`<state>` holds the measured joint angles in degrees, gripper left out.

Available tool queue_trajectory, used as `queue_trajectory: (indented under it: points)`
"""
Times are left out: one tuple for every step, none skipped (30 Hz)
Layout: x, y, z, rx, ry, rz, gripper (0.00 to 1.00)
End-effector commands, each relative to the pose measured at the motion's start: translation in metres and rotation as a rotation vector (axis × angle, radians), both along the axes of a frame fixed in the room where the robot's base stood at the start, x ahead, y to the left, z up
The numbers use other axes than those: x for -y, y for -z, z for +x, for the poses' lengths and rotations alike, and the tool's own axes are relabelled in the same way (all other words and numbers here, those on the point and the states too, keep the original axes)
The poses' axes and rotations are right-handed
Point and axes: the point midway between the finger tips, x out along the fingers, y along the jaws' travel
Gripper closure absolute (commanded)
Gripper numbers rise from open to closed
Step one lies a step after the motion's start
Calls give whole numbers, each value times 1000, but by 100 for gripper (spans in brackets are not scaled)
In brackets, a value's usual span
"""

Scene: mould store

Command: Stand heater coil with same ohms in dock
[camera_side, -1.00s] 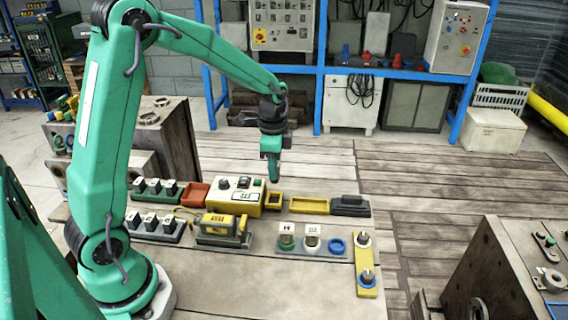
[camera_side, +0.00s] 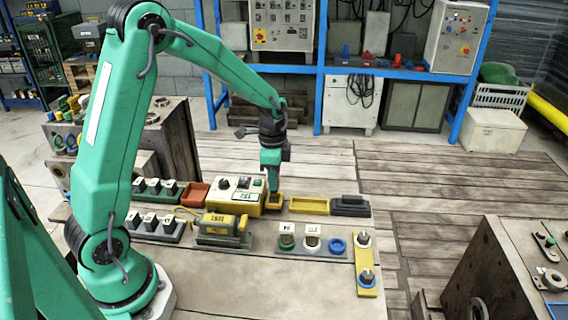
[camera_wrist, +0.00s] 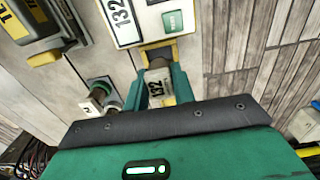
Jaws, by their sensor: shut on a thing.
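My gripper (camera_side: 272,187) is low over the small yellow dock (camera_side: 279,206) beside the yellow meter box (camera_side: 225,197). In the wrist view my gripper (camera_wrist: 160,92) is shut on a heater coil (camera_wrist: 157,77) with a label reading 132. The box display (camera_wrist: 123,18) also reads 132. The coil's far end is at the dock (camera_wrist: 156,53); whether it is seated there I cannot tell.
Racks of dark labelled blocks (camera_side: 154,187) stand left, with a red tray (camera_side: 194,193) near them. A yellow tray (camera_side: 309,205) and dark block (camera_side: 350,205) lie right of the dock. A yellow-handled device (camera_side: 222,230) is in front.

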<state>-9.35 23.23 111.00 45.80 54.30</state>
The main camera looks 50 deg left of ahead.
Motion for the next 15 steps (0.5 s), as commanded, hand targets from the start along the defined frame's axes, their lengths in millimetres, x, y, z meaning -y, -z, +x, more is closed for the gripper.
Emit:
queue_trajectory:
  points:
    - [0,4,0,-1,0,0,100]
    - [0,5,0,-1,0,0,100]
    - [0,8,0,0,0,0,100]
    - [0,9,0,0,0,0,100]
    - [0,11,0,0,0,0,100]
    - [0,12,0,0,0,0,100]
    - [0,13,0,0,0,0,100]
    - [0,15,0,0,0,0,100]
    - [0,16,0,0,0,0,100]
    - [0,17,0,0,0,0,100]
    - [0,17,0,0,0,0,100]
    - [0,18,0,1,0,1,100]
    - [0,18,0,1,0,0,100]
    - [0,18,0,1,0,0,100]
    - [0,19,0,1,0,0,100]
